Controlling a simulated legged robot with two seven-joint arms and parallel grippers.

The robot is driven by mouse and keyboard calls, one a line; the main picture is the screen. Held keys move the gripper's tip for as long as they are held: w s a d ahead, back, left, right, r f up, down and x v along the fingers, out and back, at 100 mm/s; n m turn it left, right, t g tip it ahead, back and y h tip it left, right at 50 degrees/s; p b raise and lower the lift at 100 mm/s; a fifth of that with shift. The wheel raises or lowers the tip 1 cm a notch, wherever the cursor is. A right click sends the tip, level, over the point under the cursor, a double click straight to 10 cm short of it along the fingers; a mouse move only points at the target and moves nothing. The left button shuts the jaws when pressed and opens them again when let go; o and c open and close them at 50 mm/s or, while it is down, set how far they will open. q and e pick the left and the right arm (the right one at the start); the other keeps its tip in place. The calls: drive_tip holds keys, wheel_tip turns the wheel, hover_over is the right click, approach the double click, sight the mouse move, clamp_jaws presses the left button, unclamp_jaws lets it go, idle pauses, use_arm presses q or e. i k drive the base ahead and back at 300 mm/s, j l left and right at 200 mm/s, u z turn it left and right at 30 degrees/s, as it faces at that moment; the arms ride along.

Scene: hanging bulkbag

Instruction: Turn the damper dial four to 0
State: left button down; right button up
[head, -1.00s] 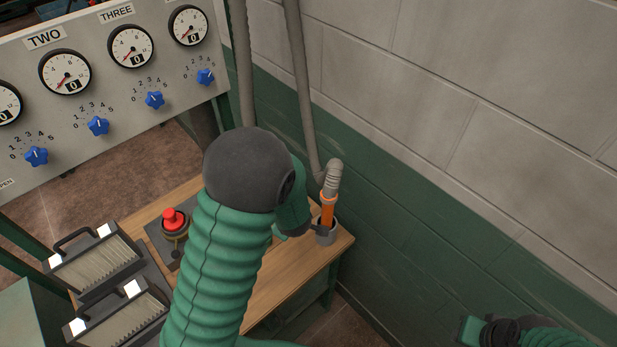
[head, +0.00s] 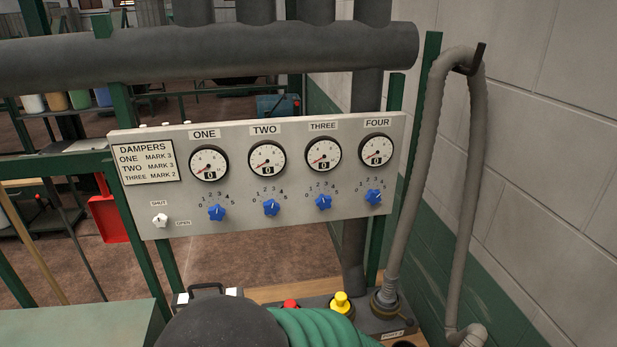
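The blue star-shaped damper dial four (head: 373,197) is on the right end of the grey panel (head: 290,212) in the head view, below the round gauge labelled FOUR (head: 375,150). Its numbered scale runs from 0 at the left over the top to 5 at the right. Its white pointer mark seems to lean to the upper right, but it is too small to read exactly. The gauge's counter shows 0. A dark dome and green sleeve of my arm show at the bottom edge, below the panel. Neither gripper is in view, and nothing covers the dial.
Blue dials one (head: 216,212), two (head: 271,207) and three (head: 323,202) sit left of dial four. A white shut/open knob (head: 160,220) is at the panel's left. A thick grey pipe (head: 200,58) runs above; a grey hose (head: 420,150) hangs at right. A yellow knob (head: 341,303) stands below.

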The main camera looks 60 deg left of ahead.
sight(373, 197)
drive_tip(key=u, duration=1.95)
